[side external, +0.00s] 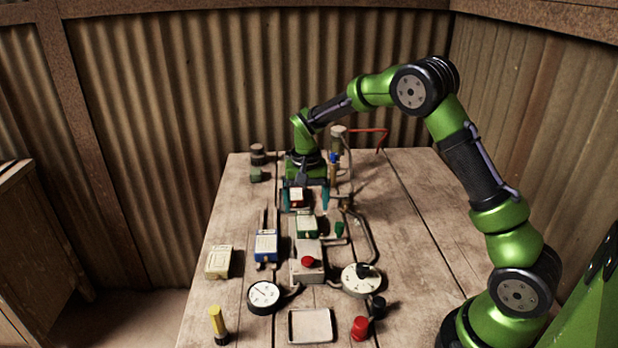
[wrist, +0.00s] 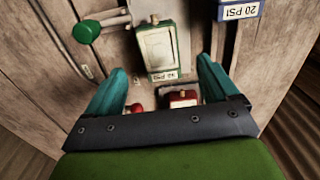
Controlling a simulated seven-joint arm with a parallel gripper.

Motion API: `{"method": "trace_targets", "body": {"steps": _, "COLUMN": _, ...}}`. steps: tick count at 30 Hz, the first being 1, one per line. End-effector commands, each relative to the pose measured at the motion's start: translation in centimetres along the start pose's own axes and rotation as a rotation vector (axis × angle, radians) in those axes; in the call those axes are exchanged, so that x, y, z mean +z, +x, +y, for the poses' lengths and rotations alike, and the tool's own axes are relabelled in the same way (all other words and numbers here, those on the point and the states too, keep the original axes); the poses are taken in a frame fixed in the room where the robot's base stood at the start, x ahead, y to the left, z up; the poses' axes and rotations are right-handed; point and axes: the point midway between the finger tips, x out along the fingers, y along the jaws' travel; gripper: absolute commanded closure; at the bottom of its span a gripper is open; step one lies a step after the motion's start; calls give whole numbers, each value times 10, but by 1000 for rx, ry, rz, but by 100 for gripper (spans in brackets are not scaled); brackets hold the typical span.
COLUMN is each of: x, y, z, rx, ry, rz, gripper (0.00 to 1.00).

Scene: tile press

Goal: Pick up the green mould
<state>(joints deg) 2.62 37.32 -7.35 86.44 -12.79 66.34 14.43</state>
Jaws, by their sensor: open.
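The green mould (side external: 307,226) is a small box with a pale top and green sides, standing near the middle of the bench behind the red-button unit. My gripper (side external: 306,198) points down with teal fingers apart, behind and above the mould in the side view. In the wrist view my gripper (wrist: 160,80) is open, and the mould appears just beyond the fingertips, roughly centred. Nothing visible is held between the fingers.
A red mould (wrist: 183,98) lies near the fingers. A blue mould (side external: 266,246) and cream mould (side external: 219,262) stand left. A red-button unit (side external: 308,270), two gauges (side external: 264,295) (side external: 361,279), a pipe (side external: 367,235) and a tray (side external: 292,327) surround the front.

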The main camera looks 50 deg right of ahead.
Motion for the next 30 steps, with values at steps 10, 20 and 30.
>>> {"method": "trace_targets", "body": {"steps": 10, "x": -4, "y": 43, "z": 0, "rx": 2, "ry": 1, "rz": -3, "gripper": 13}}
{"method": "trace_targets", "body": {"steps": 20, "x": -4, "y": 54, "z": 0, "rx": -1, "ry": 1, "rz": -1, "gripper": 13}}
{"method": "trace_targets", "body": {"steps": 30, "x": -4, "y": 53, "z": 0, "rx": -1, "ry": 0, "rz": 0, "gripper": 60}}
